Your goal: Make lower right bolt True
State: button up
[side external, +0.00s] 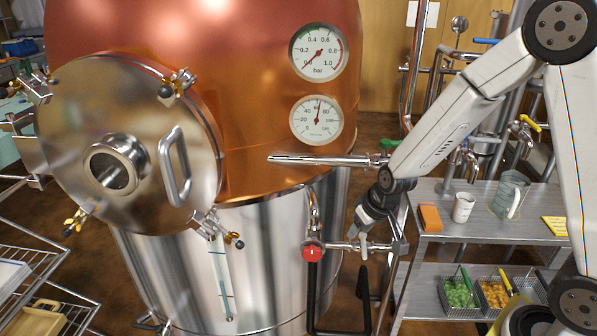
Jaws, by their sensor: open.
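The round polished metal door (75,120) is on the front of the copper and steel tank at the left. The lower right bolt (216,226) sits at the door's lower right rim. It is a small metal clamp with a brass part and a dark tip, pointing out to the lower right. I cannot tell whether it is tightened. My gripper (372,232) points down, open, well to the right of the bolt and near the tank's pipe fittings. It is apart from the bolt. Its fingertips are hard to make out against the pipes.
Other bolts are at the upper right (178,83) and lower left (77,219). A horizontal metal rod (315,160) and a red-capped valve (312,251) stand between my gripper and the door. A grey shelf (460,210) with cups and baskets is at right.

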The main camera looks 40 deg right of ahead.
jog(key=s+a+r+n, duration=0.1)
jog(key=s+r, duration=0.1)
jog(key=n+t+y, duration=0.8)
jog(key=t+y, duration=0.2)
jog(key=t, duration=0.1)
send_near(232, 236)
jog(key=shift+w+a+f, duration=0.2)
jog(key=shift+w+a, duration=0.1)
jog(key=shift+w, duration=0.25)
jog(key=shift+w+a+f, duration=0.15)
jog(key=shift+w+a, duration=0.2)
jog(key=shift+w, duration=0.2)
jog(key=shift+w, duration=0.1)
jog(key=shift+x, duration=3.8)
jog(key=shift+f, duration=0.1)
grip_shut()
